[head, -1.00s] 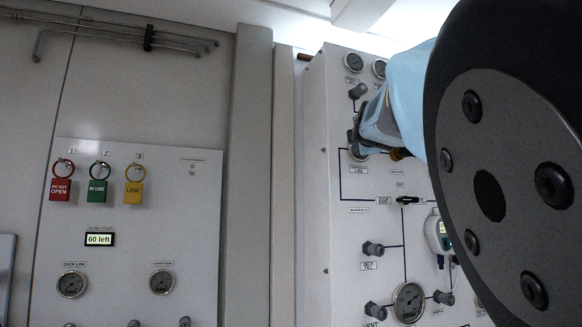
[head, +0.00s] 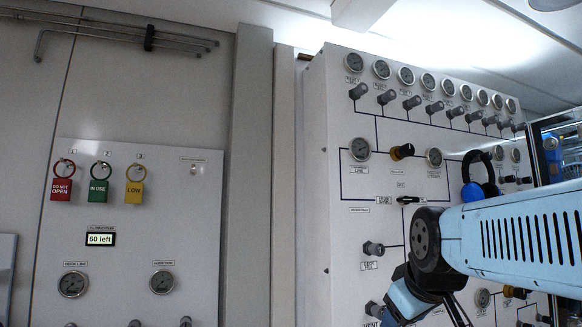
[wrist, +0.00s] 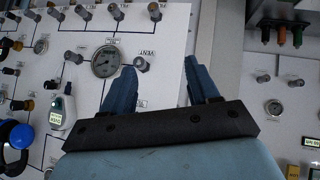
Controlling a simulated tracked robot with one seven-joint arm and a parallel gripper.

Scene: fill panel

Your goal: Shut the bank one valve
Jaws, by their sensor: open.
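The valve panel (head: 325,200) has a top row of several grey knobs, each below a round gauge. The first knob from the left (head: 358,91) stands clear; its small label is too blurred to read, so I cannot confirm which valve is bank one. My gripper (wrist: 160,66) is open and empty in the wrist view, which shows the panel upside down. The vent knob (wrist: 141,64) appears between the fingers, apart from them. In the head view my arm covers the panel's lower right and the fingertips are not clear.
A left panel carries red (head: 61,189), green (head: 98,190) and yellow (head: 135,192) tags and a "60 left" display (head: 100,239). A large gauge (wrist: 105,61), a handheld meter (wrist: 62,110) and blue ear defenders (head: 472,175) are on the valve panel. Its upper part is unobstructed.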

